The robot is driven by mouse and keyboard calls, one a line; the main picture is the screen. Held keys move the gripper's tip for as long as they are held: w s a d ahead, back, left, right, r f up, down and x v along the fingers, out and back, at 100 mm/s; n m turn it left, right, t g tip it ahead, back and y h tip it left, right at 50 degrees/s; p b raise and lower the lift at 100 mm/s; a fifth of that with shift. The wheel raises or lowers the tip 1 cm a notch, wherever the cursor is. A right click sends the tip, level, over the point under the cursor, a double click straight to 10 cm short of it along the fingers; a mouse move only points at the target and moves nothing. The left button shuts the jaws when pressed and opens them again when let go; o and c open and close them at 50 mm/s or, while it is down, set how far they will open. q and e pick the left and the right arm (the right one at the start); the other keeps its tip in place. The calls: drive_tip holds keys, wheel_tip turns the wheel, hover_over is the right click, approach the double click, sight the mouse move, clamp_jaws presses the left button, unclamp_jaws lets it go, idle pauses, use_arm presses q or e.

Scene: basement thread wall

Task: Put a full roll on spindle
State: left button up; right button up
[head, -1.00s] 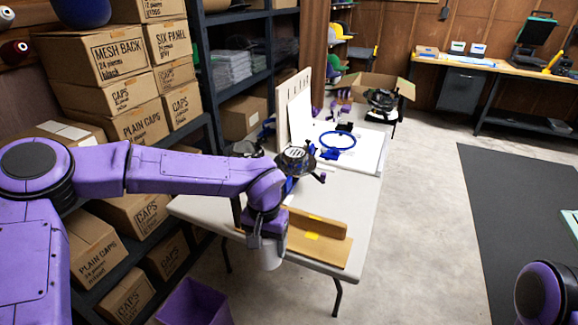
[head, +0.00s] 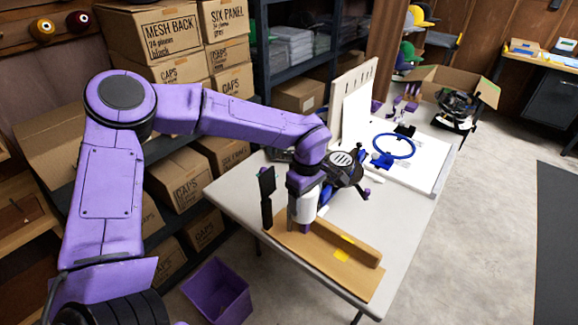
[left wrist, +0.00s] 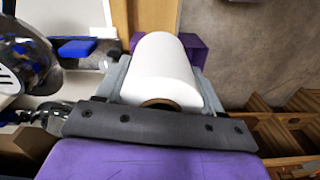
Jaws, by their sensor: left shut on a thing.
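My left gripper (left wrist: 155,110) is shut on a white roll (left wrist: 165,72), with a finger on each side of it. The roll's near end shows a brown core. In the head view the roll (head: 303,208) hangs under my left wrist, over the table's (head: 232,193) near left part, beside a brown board. A thin black upright piece (head: 266,195) stands just left of the roll. I cannot make out for sure which part is the spindle. My right gripper is out of view.
The brown board with yellow labels (head: 335,255) lies along the table's front edge. A purple bin (head: 218,290) stands on the floor below. A dark round machine (head: 345,165) and a blue hoop (head: 393,146) are farther back. Shelves of boxes (head: 160,30) line the left.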

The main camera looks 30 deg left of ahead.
use_arm(q)
drive_tip(key=w+a+r+n+p, duration=0.25)
drive_tip(key=a+n, duration=0.35)
drive_tip(key=n, duration=0.6)
drive_tip(key=shift+n, duration=0.8)
drive_tip(key=f+b, duration=0.4)
drive_tip(key=f, duration=0.1)
drive_tip(key=f+b, duration=0.3)
drive_tip(key=f, duration=0.1)
drive_tip(key=shift+s+f+b, duration=0.2)
drive_tip(key=shift+f+b, duration=0.15)
drive_tip(key=shift+f, duration=0.35)
drive_tip(key=shift+r, duration=0.1)
drive_tip(key=shift+f, duration=0.25)
drive_tip(key=shift+f+b, duration=1.65)
drive_tip(key=shift+f, duration=1.1)
